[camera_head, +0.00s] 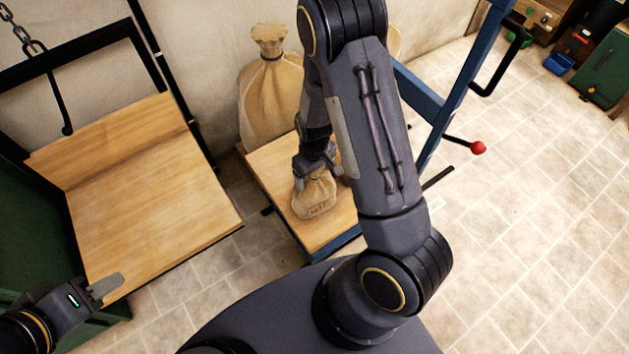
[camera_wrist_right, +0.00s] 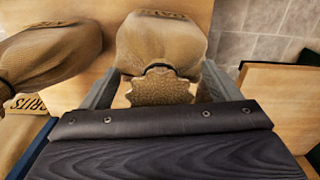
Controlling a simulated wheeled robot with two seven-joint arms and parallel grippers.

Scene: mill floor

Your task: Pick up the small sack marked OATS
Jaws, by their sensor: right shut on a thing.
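The small tan sack (camera_head: 315,198) is over the wooden platform in the head view, with lettering on its front that is small there. In the right wrist view the same sack (camera_wrist_right: 160,45) has dark upside-down lettering that reads as OATS. My right gripper (camera_head: 314,170) is shut on its gathered neck, with a finger on each side. I cannot tell whether the sack touches the platform. My left gripper (camera_head: 106,286) is empty at the lower left, near the wooden bench's front edge; its jaw opening does not show clearly.
A second small sack (camera_wrist_right: 50,55) lies close beside it in the wrist view, mostly hidden by my arm in the head view. A blue frame (camera_head: 418,95) and red-knobbed lever (camera_head: 478,148) are right.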

